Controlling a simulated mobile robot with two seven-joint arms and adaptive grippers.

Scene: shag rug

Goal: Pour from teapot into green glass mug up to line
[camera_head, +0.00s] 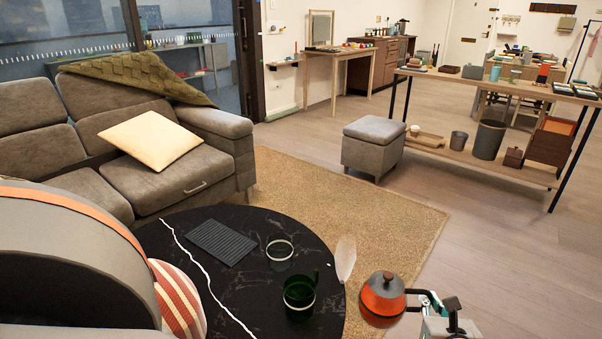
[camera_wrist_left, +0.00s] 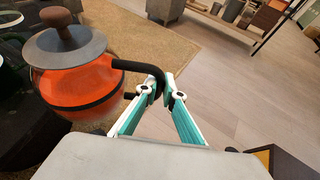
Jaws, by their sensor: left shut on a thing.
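The teapot (camera_head: 382,299) is orange with a grey lid and dark knob. It is roughly upright at the right edge of the round table in the head view, and large in the left wrist view (camera_wrist_left: 78,92). My left gripper (camera_head: 432,302) is shut on its black handle, which also shows between the fingers (camera_wrist_left: 163,92). The dark green glass mug (camera_head: 299,300) stands on the table left of the teapot, with a pale line around it. The teapot's spout and the mug's inside are not clear. My right gripper is not seen.
The round black table (camera_head: 180,238) has a white vein. It bears a dark ribbed mat (camera_head: 220,242) and another glass with a pale band (camera_head: 280,251). A translucent pale disc-like thing (camera_head: 345,258) shows near the table's right edge. A rug (camera_head: 330,205) lies beyond; a sofa (camera_head: 150,185) stands left.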

